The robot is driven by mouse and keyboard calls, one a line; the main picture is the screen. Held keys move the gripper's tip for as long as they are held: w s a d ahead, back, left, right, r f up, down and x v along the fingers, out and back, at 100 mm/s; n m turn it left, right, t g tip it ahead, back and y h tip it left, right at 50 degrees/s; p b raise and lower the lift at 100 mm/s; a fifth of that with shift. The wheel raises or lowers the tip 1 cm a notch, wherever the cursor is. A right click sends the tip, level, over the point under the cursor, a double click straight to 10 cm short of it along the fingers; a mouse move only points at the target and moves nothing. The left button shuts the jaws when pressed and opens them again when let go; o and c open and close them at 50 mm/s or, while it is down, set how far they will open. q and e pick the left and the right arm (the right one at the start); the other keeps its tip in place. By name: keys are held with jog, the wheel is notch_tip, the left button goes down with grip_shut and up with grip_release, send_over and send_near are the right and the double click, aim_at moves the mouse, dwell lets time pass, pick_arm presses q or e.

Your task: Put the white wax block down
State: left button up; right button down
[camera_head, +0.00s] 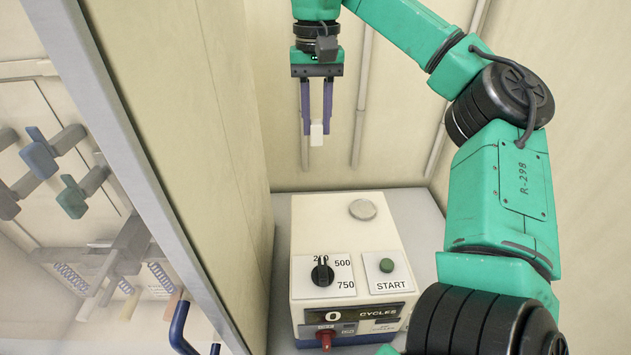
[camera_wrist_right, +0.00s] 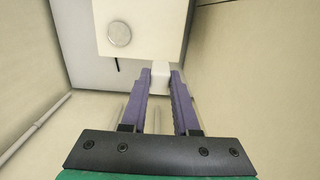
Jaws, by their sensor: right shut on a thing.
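A small white wax block (camera_head: 316,134) is held between the purple fingertips of my right gripper (camera_head: 316,122). In the head view it hangs in the air above and behind the control box, near the back wall. In the right wrist view the block (camera_wrist_right: 160,77) sits between the tips of my right gripper (camera_wrist_right: 161,84), with the control box just beyond it. The fingers are shut on the block. My left gripper is not in either view.
A cream control box (camera_head: 330,225) with a dial (camera_head: 322,271), green START button (camera_head: 387,265), cycle counter and red switch stands on a grey surface (camera_head: 281,232). A round disc (camera_head: 362,209) is on its top. A beige partition (camera_head: 215,150) stands left, with a rig of levers and springs beyond.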

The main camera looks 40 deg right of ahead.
jog(key=f+b, duration=0.1)
jog(key=f, duration=0.4)
jog(key=s+a+f+b, duration=0.1)
jog(key=f, duration=0.4)
jog(key=s+f+b, duration=0.1)
jog(key=f+b, duration=0.1)
jog(key=f, duration=0.3)
jog(key=shift+a+f, duration=0.1)
jog(key=shift+a, duration=0.2)
jog(key=shift+w+d+f+p, duration=0.1)
jog(key=shift+f+p, duration=0.25)
jog(key=shift+f, duration=0.15)
jog(key=shift+w+d+f+p, duration=0.1)
jog(key=shift+f+p, duration=0.2)
jog(key=shift+f, duration=0.2)
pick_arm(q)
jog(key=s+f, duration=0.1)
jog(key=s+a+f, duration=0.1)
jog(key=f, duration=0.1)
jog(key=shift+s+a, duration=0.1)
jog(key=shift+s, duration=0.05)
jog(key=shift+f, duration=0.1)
pick_arm(e)
jog(key=shift+s+a, duration=0.1)
